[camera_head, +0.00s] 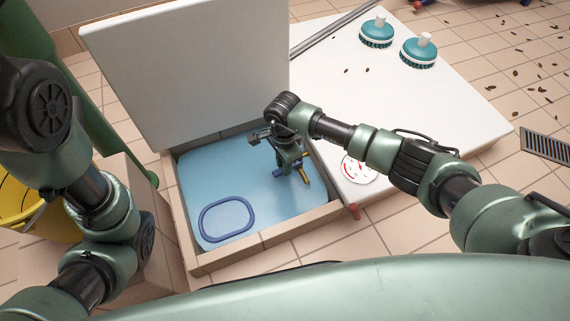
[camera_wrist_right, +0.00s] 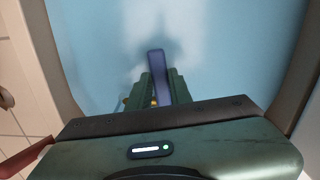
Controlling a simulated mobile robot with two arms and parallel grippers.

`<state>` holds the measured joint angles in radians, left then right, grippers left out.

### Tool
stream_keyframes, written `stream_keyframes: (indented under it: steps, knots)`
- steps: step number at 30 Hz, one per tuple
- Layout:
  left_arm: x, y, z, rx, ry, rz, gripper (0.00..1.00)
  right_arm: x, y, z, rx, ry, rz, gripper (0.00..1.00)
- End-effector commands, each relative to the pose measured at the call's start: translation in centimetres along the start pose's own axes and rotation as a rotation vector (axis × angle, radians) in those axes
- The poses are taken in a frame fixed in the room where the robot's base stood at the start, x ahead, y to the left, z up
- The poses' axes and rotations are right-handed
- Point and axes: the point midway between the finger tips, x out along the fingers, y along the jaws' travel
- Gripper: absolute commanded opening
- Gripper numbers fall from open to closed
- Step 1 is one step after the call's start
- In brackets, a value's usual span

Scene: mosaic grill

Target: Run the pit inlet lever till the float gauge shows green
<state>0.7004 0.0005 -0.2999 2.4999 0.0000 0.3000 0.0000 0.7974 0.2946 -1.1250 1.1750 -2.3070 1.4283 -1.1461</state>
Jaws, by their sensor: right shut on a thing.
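My right gripper (camera_head: 298,172) reaches down over the pit of pale blue water (camera_head: 205,165). In the right wrist view its jaws (camera_wrist_right: 160,94) are shut on a slim blue-violet bar (camera_wrist_right: 156,63); I cannot tell whether this is the inlet lever. The round white gauge (camera_head: 357,168) lies right of the pit, beside my right forearm. Red marks show on its dial; its needle is too small to read surely. A red handle-like part (camera_head: 353,211) sticks out at the pit's right corner. My left arm is at the left, its gripper out of view.
A blue oval ring (camera_head: 227,218) lies in the pit, left of the gripper. A tall white panel (camera_head: 190,75) stands at the pit's back. Two teal brushes (camera_head: 376,33) (camera_head: 419,51) stand on the white top (camera_head: 455,115). A yellow bucket (camera_head: 18,195) is at left.

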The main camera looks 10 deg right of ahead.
Motion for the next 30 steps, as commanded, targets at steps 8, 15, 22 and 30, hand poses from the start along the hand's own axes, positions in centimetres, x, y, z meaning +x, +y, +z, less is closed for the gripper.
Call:
stream_keyframes:
  steps: [8, 15, 22, 30]
  knots:
    - [0.4, -0.1, 0.2, 0.000, 0.000, 0.000, 1.00, -0.1, -0.9, -0.2, 0.167, 0.003, -0.001, 0.00]
    - [0.4, -0.1, 0.2, 0.000, -0.001, 0.000, 1.00, -0.1, -0.9, -0.3, 0.167, 0.003, -0.002, 0.28]
    - [0.4, -0.1, 0.2, 0.000, -0.001, 0.000, 1.00, 0.0, -0.9, -0.2, 0.164, 0.002, -0.001, 0.42]
    - [1.4, -0.3, 0.5, -0.001, 0.002, -0.001, 1.00, -1.7, -0.9, -0.2, 0.162, 0.002, -0.002, 0.42]
